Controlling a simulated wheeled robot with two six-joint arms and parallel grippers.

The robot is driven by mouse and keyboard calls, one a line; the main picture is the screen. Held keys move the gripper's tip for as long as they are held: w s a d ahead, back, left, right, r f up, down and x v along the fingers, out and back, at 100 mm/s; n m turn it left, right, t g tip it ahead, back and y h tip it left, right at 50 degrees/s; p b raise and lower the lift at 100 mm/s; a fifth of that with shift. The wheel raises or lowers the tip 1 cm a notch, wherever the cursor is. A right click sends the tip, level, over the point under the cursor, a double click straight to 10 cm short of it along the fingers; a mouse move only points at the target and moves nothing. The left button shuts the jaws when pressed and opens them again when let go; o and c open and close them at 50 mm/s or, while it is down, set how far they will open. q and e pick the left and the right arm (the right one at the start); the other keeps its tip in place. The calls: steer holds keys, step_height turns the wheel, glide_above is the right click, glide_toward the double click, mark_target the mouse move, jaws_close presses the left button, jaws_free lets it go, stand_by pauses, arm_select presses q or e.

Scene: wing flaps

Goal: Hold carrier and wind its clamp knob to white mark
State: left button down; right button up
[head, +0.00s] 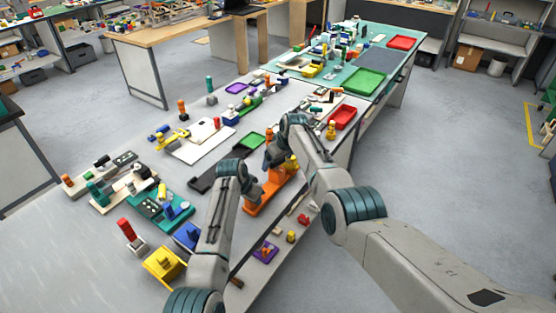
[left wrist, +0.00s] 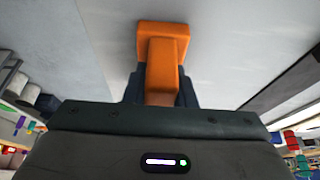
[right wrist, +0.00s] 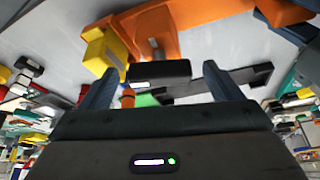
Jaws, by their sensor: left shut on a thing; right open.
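The orange carrier (head: 262,199) stands near the table's front edge, with a yellow part (head: 292,163) at its far end. My left gripper (head: 250,184) is shut on an upright orange part of the carrier, which shows between its fingers in the left wrist view (left wrist: 161,62). My right gripper (head: 278,158) is open above the carrier's far end. In the right wrist view the carrier (right wrist: 200,38) and yellow block (right wrist: 104,52) lie beyond the open fingers (right wrist: 160,84); nothing is gripped between them.
A red tray (head: 343,117) is at the right. A teal fixture (head: 150,207) and yellow block (head: 163,264) stand at the left. A lower shelf holds small parts.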

steer(key=shift+c, duration=0.4)
steer(key=c, duration=1)
steer(key=shift+o, duration=0.2)
steer(key=m, duration=0.2)
steer(key=m+t+h, duration=0.1)
steer(key=m, duration=0.1)
steer(key=shift+s+a+h, duration=0.1)
steer(key=shift+a+h, duration=0.05)
steer(key=shift+h, duration=0.15)
steer(key=m+h, duration=0.1)
steer(key=m, duration=0.3)
steer(key=shift+m+h, duration=0.4)
steer(key=o, duration=1)
steer(key=shift+a, duration=0.1)
steer(key=shift+o, duration=0.2)
